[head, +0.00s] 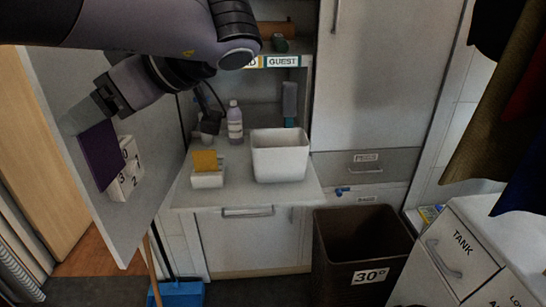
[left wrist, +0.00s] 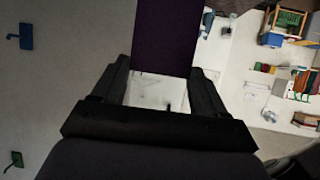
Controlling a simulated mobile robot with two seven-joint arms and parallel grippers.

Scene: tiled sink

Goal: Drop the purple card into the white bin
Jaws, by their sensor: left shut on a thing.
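My left gripper (head: 108,92) comes in from the upper left and is shut on the purple card (head: 102,155), which hangs down below the fingers in front of the open cabinet door. The card also shows in the left wrist view (left wrist: 165,38), running up from between the two fingers (left wrist: 160,85). The white bin (head: 280,157) stands open on the counter, to the right of the card and well apart from it. The inside of the bin shows only in part. My right gripper is not in view.
A small white holder (head: 207,178) with a yellow card (head: 205,160) stands left of the bin. A bottle (head: 235,122) stands behind. The open door (head: 150,160) is close behind the card. A dark hamper (head: 362,250) marked 30° stands on the floor at right.

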